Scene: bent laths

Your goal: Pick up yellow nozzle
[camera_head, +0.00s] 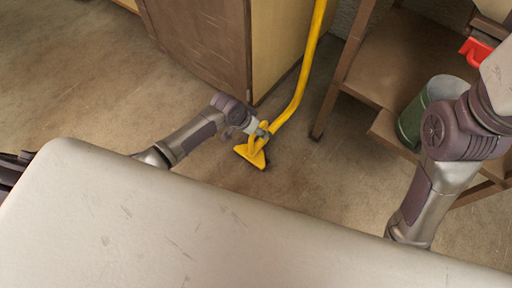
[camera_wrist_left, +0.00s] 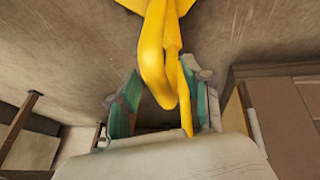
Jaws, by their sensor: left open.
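The yellow nozzle (camera_head: 252,153) has a flat, flared foot near the floor and a bent yellow tube (camera_head: 301,90) rising behind it, beside the cabinet. My left gripper (camera_head: 262,131) is at the nozzle's neck, just above the foot. In the left wrist view the nozzle (camera_wrist_left: 152,50) hangs down between the two green-padded fingers of my left gripper (camera_wrist_left: 160,92). The fingers are apart, on either side of the yellow part; I cannot tell whether either one touches it. My right arm shows at the right, but its gripper is out of view.
A brown-doored cabinet (camera_head: 200,35) stands just behind my left gripper. At the right are a wooden shelf unit (camera_head: 400,50), a green bin (camera_head: 411,125) and a red object (camera_head: 475,52). The floor (camera_head: 70,75) left of the cabinet is clear.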

